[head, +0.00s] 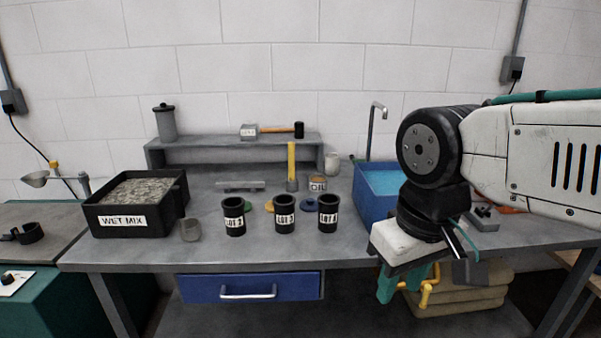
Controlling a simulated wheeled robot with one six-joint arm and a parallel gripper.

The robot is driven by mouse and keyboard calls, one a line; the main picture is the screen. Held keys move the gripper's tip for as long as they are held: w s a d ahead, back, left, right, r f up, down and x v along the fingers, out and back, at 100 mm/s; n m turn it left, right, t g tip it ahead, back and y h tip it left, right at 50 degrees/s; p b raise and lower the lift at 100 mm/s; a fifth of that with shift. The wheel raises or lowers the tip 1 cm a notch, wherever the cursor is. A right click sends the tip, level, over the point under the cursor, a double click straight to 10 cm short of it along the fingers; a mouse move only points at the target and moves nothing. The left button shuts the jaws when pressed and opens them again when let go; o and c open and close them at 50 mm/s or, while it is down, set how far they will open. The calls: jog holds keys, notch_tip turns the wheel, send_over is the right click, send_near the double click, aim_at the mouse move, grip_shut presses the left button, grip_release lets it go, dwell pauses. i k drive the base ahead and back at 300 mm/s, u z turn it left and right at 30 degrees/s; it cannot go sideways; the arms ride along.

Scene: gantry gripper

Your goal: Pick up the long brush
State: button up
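A tool with a long yellow handle (291,160) and a dark grey block at its foot stands upright or leaning near the shelf, behind the middle dark cup. It looks like the long brush, but its bristles cannot be made out. My gripper (408,285) hangs at the right, in front of the bench's front edge, well to the right of the yellow-handled tool and nearer to me. Teal and yellow parts show at its lower end. Whether its fingers are open or shut cannot be made out. I see nothing clearly held in it.
Several dark labelled cups (284,215) stand in front of the yellow-handled tool. A black tub of wet mix (133,222) is at left. A blue basin (366,210) with a tap is at right. A mallet (298,130) lies on the raised shelf (160,156).

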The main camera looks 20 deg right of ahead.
aim_at(291, 145)
jog(key=z, duration=0.1)
jog(key=k, duration=0.45)
jog(key=u, duration=0.6)
jog(key=i, duration=1.65)
jog(key=z, duration=0.75)
